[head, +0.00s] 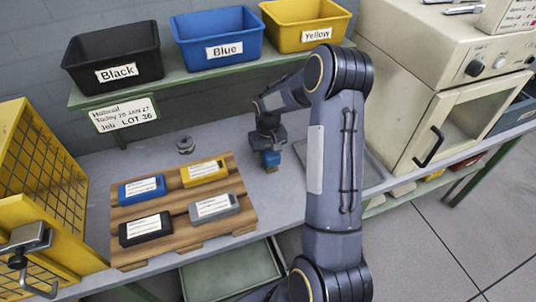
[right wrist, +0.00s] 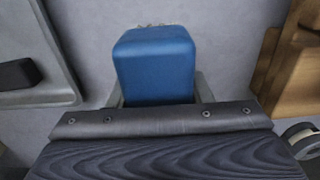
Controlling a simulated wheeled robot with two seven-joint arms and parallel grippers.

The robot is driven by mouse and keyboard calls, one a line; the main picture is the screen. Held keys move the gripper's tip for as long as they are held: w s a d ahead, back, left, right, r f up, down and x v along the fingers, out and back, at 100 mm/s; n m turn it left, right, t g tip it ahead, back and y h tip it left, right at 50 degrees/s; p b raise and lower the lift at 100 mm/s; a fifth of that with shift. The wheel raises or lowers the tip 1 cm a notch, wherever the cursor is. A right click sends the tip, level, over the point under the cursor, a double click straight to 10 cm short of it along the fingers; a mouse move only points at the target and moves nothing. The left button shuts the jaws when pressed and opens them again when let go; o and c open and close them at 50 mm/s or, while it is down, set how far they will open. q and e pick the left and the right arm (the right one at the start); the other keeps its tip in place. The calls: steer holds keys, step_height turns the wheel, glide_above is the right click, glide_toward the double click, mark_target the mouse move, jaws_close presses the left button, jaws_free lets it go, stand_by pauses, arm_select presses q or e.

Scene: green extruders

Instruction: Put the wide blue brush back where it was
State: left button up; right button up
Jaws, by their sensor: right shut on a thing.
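The wide blue brush (head: 270,158) is upright below my right gripper (head: 268,149), with pale bristles pointing down. It is above the bench, behind and right of the wooden board; I cannot tell whether the bristles touch the bench. In the right wrist view the brush's blue block (right wrist: 155,58) sits between the two grey fingers (right wrist: 157,95), which are shut on it. My left gripper is not in view.
A wooden board (head: 188,240) holds blue, yellow, black and grey labelled blocks. A small metal roll (head: 185,144) lies behind it. Black (head: 112,58), blue (head: 217,38) and yellow (head: 304,24) bins stand on the shelf. A cream oven (head: 455,90) stands right; a yellow cage (head: 45,180) stands left.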

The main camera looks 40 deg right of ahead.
steer(key=o, duration=1)
steer(key=shift+c, duration=0.2)
step_height(320, 180, up, 12)
steer(key=shift+r, duration=0.15)
steer(key=s+a+r+t, duration=0.2)
steer(key=s+a+r, duration=0.3)
steer(key=r, duration=0.1)
steer(key=s+a+n+t+y, duration=0.1)
steer(key=s+a+y, duration=0.1)
steer(key=s+a, duration=0.5)
steer(key=s+a+r+n+t+y, duration=0.1)
steer(key=s+a+t, duration=0.1)
steer(key=s+a, duration=0.5)
steer(key=s, duration=0.5)
steer(key=shift+a+t+y, duration=0.15)
steer(key=shift+t+y, duration=0.15)
steer(key=shift+y, duration=0.1)
steer(key=shift+r, duration=0.15)
